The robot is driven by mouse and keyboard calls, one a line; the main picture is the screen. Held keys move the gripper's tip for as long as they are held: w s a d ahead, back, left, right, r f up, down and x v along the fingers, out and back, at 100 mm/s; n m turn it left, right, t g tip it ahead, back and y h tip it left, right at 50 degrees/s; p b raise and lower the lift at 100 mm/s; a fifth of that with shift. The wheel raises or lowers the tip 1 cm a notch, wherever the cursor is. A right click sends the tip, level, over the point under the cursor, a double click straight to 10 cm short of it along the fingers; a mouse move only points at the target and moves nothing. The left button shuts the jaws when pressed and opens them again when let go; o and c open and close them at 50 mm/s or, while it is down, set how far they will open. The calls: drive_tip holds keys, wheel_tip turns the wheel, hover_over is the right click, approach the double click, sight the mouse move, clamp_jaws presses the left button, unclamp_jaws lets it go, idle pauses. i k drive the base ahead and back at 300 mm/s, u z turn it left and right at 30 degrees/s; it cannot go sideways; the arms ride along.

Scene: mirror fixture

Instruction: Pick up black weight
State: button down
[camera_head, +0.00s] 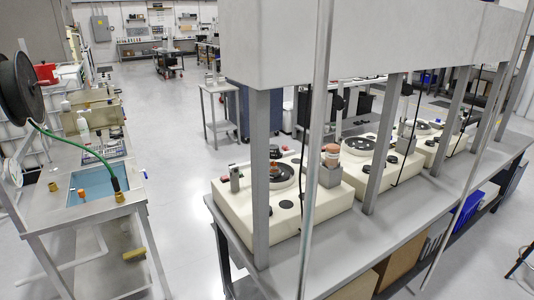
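I cannot tell for sure which dark item is the black weight. On the nearest cream machine (237,213), a small black knob-like piece (274,152) stands over a round dark plate (284,178). A flat black disc (290,205) lies at the front of the same machine. The second cream machine (357,168) carries a dark round plate (360,144) and small black discs (391,159). My gripper is not in view.
The machines stand on a long grey bench (335,243) with upright posts (261,200) and a large grey overhead panel (360,45). Boxes (405,255) sit on its lower shelf. A sink table (70,212) with a green hose (80,152) is at left. The aisle floor (170,150) is clear.

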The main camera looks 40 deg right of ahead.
sight(274, 148)
drive_tip(key=k, duration=1.7)
drive_tip(key=z, duration=0.8)
drive_tip(key=i, duration=1.25)
drive_tip(key=u, duration=0.1)
